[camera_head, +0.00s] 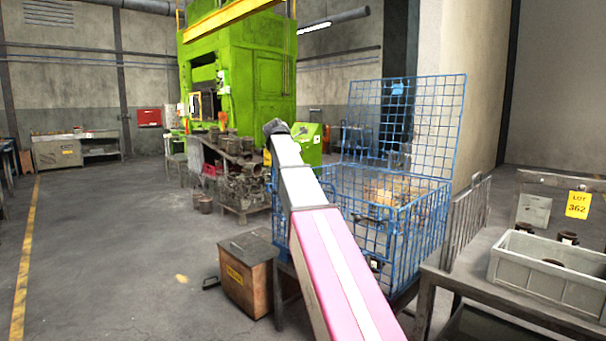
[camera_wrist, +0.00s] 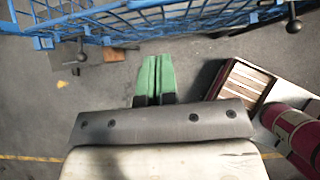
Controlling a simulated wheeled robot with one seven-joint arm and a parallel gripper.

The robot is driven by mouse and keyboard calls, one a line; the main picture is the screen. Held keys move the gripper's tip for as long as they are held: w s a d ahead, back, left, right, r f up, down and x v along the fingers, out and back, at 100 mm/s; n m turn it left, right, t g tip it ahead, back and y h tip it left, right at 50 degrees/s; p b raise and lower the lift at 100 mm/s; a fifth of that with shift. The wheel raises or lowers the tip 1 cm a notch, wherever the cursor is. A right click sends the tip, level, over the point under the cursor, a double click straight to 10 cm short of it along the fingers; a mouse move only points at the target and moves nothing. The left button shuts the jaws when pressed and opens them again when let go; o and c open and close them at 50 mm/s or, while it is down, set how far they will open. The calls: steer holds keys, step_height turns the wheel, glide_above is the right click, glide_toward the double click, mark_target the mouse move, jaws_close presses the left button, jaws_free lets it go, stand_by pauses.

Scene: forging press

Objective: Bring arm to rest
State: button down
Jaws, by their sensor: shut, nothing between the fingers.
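My gripper (camera_wrist: 154,62) shows in the wrist view as two green fingers side by side, touching and empty, over grey floor. In the head view my arm reaches forward and up from the lower right. Its dark end stands in front of the green press, left of the blue wire cage (camera_head: 400,190). The fingers cannot be made out there. In the wrist view the cage's blue wire (camera_wrist: 190,20) runs along the top edge, beyond the fingertips and apart from them.
A wooden box (camera_head: 247,285) stands on the floor below my arm. A table at the right holds a grey bin (camera_head: 545,275) with dark parts. The green press (camera_head: 240,75) and a cluttered bench (camera_head: 235,165) stand behind. The floor at the left is clear.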

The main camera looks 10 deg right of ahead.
steer(key=s+a+f+m+g+y, duration=0.1)
steer(key=s+f+m, duration=0.25)
steer(key=f, duration=0.65)
steer(key=s+a+f+m+y, duration=0.1)
steer(key=s+a+f+m, duration=0.3)
steer(key=f, duration=0.7)
steer(key=s+d+f+m+g+y, duration=0.1)
steer(key=s+f+m, duration=0.3)
steer(key=f, duration=0.6)
steer(key=s+a+f+m+g+y, duration=0.1)
steer(key=s+a+f+m+y, duration=0.1)
steer(key=s+f+m, duration=0.4)
steer(key=s+a+f+m+g+y, duration=0.1)
steer(key=s+f+m, duration=0.5)
steer(key=s+f, duration=1)
steer(key=shift+s+a+y, duration=0.2)
steer(key=shift+a+y, duration=0.3)
steer(key=shift+a, duration=0.05)
steer(key=shift+m, duration=0.25)
